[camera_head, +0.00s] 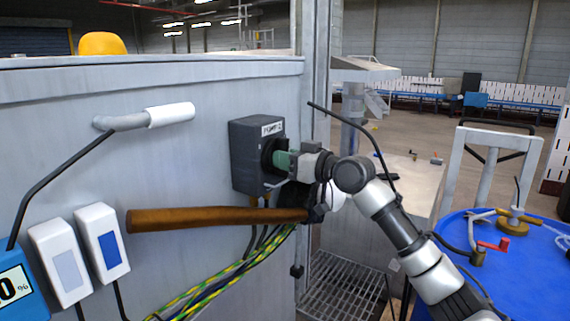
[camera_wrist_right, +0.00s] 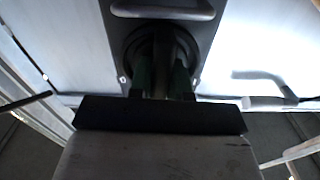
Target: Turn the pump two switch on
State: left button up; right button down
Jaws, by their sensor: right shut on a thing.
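The pump two switch is a dark grey box (camera_head: 246,155) on the grey metal wall, with a white label (camera_head: 272,129) at its top right that appears to read "PUMP 2". A round black rotary knob with a green handle (camera_head: 281,160) sticks out of its front. My right gripper (camera_head: 288,162) is at the knob and shut on the green handle. In the right wrist view the gripper's fingers (camera_wrist_right: 162,82) sit over the knob's middle, and the round black base (camera_wrist_right: 130,62) shows around them. The handle's exact angle is hard to tell. My left gripper is not in view.
A brown rod (camera_head: 210,217) stretches across in front of the wall below the switch, with yellow-green cables (camera_head: 225,275) beneath. A bent pipe with a white end (camera_head: 170,115) sticks out at upper left. White boxes (camera_head: 102,243) hang lower left. A blue drum (camera_head: 530,260) stands at right.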

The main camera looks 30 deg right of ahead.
jog(key=shift+n, duration=0.5)
jog(key=c, duration=1.1)
grip_release()
jog(key=shift+o, duration=0.2)
jog(key=shift+s+d+f+b, duration=0.1)
jog(key=shift+s+d+b, duration=0.05)
jog(key=shift+s+b, duration=0.2)
jog(key=b+v, duration=0.4)
jog(key=v, duration=0.6)
jog(key=shift+b, duration=0.35)
